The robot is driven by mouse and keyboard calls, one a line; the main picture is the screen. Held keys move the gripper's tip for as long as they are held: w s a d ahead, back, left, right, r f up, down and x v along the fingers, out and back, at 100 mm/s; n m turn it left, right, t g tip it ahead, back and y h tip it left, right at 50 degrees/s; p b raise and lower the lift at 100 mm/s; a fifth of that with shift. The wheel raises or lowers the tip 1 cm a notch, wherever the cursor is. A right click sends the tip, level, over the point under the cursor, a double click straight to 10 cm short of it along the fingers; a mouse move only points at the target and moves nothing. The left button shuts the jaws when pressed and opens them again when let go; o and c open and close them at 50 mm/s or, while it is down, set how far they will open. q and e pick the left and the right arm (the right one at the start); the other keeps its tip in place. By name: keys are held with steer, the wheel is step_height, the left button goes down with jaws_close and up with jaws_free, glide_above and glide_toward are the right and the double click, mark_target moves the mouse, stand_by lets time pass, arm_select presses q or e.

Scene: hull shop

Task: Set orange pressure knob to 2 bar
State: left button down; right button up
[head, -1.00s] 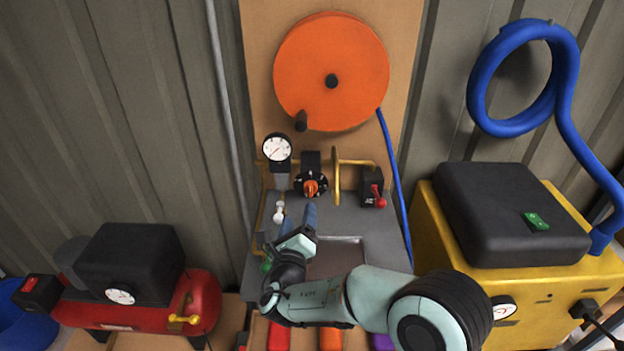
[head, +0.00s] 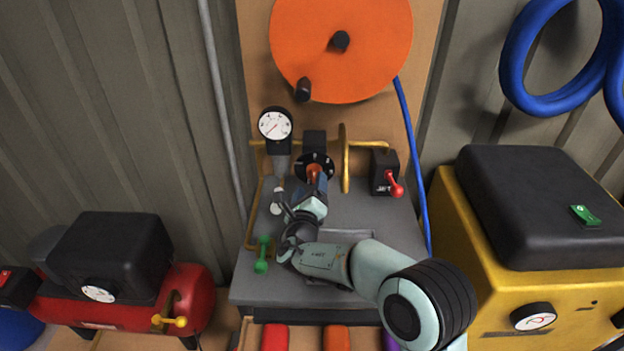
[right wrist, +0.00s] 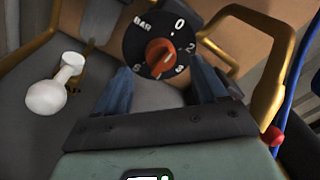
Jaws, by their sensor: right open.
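The orange pressure knob (head: 314,173) sits at the centre of a round black dial on the panel. Which number the knob points at is hard to tell. My right gripper (head: 315,186) is just in front of the knob. Its two blue fingers are apart, either side of the knob's lower part in the right wrist view (right wrist: 160,82), with nothing visibly gripped. My left gripper is out of view.
A round white gauge (head: 275,124) stands left of the dial; a red-handled valve (head: 388,177) is at its right. A brass pipe loop (right wrist: 262,50) rises close to the right finger. White (right wrist: 48,95) and green (head: 262,254) handles lie left. An orange reel (head: 345,50) hangs above.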

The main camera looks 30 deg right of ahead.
mark_target(314, 177)
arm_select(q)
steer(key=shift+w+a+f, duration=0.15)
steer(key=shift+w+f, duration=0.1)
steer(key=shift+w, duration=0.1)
arm_select(e)
steer(key=shift+x, duration=2.25)
steer(key=c, duration=1.1)
steer(key=shift+o, duration=0.2)
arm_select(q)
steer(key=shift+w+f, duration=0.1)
